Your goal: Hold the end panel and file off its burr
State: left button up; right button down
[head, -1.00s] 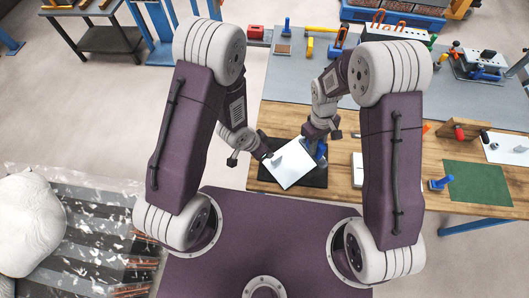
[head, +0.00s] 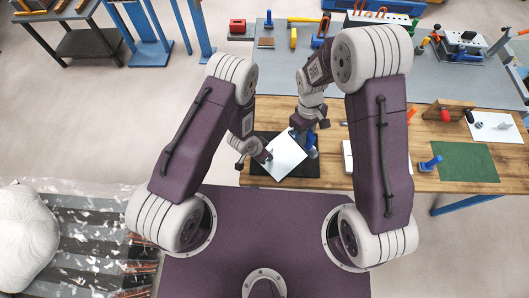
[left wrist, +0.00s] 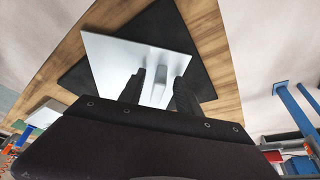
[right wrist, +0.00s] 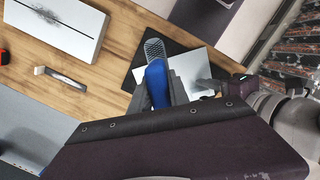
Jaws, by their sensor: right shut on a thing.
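The end panel (head: 284,158) is a light, flat square plate lying turned on a black mat (head: 305,173). It also shows in the left wrist view (left wrist: 110,60). My left gripper (head: 266,158) is at the panel's left side. In the left wrist view its two fingers (left wrist: 163,82) stand apart, with a pale grey raised shape between them. I cannot tell whether they touch it. My right gripper (right wrist: 160,88) is shut on the blue handle of a file (right wrist: 156,74). The file's grey toothed end (right wrist: 154,47) reaches over the mat beside the panel; contact is unclear.
A white box (right wrist: 62,22) and a small grey-and-white tool (right wrist: 60,76) lie on the wooden bench beside the mat. A green mat (head: 465,162), a blue tool (head: 430,163) and a white board (head: 495,127) are farther right.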

pick_arm(q)
grip_shut()
dwell(1.8)
dwell(4.4)
